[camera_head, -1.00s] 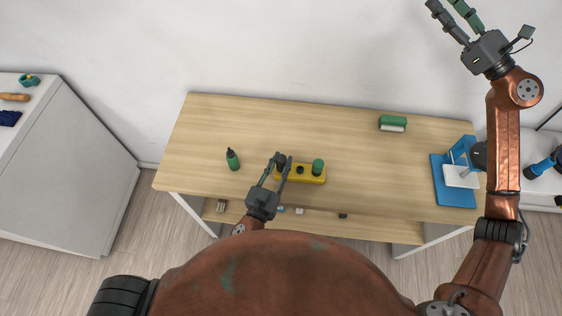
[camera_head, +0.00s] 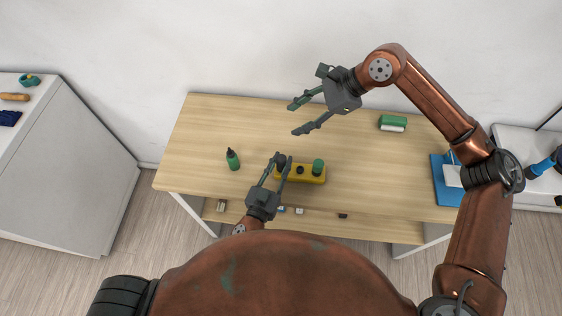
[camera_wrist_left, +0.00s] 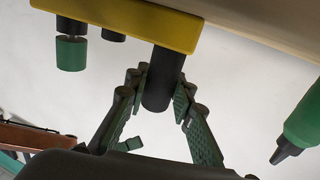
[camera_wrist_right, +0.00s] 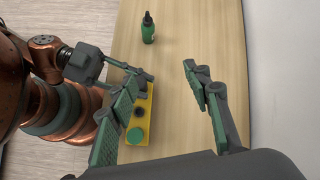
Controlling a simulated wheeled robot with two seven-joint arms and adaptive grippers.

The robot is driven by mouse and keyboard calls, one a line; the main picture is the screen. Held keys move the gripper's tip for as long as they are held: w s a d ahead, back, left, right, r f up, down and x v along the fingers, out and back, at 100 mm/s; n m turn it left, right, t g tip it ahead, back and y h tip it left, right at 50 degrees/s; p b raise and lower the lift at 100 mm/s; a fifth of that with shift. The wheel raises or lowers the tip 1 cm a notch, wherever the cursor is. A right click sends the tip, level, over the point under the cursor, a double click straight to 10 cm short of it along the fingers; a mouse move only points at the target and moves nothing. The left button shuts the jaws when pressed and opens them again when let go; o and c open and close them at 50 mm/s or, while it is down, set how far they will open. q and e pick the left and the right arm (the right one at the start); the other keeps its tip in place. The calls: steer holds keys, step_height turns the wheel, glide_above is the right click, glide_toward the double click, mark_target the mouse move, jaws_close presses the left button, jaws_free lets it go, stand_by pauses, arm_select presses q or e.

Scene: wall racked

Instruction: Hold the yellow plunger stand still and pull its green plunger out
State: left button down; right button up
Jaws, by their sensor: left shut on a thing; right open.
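The yellow plunger stand (camera_head: 310,179) lies on the wooden table and carries a row of posts. Its green plunger (camera_head: 318,166) sits at the right end; it also shows in the left wrist view (camera_wrist_left: 71,53) and in the right wrist view (camera_wrist_right: 135,135). A short dark post (camera_head: 300,170) is in the middle. My left gripper (camera_head: 282,160) is shut on the thick dark post (camera_wrist_left: 163,82) at the stand's left end. My right gripper (camera_head: 295,119) is open and empty, above the table behind the stand and apart from it.
A green bottle (camera_head: 232,159) stands left of the stand. A green-and-white block (camera_head: 393,123) lies at the back right. A blue fixture (camera_head: 443,186) is at the table's right end, partly hidden by my right arm. Small items lie on a lower shelf (camera_head: 370,229).

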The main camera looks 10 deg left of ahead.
step_height(320, 180, down, 6)
steer(key=s+d+n+h, duration=0.1)
steer(key=s+d+h, duration=0.2)
steer(key=h, duration=0.5)
glide_above(319, 164)
step_height(319, 164, down, 3)
steer(key=shift+w+f+n, duration=0.1)
steer(key=shift+n, duration=0.3)
steer(key=shift+f, duration=4.85)
steer(key=c, duration=1.2)
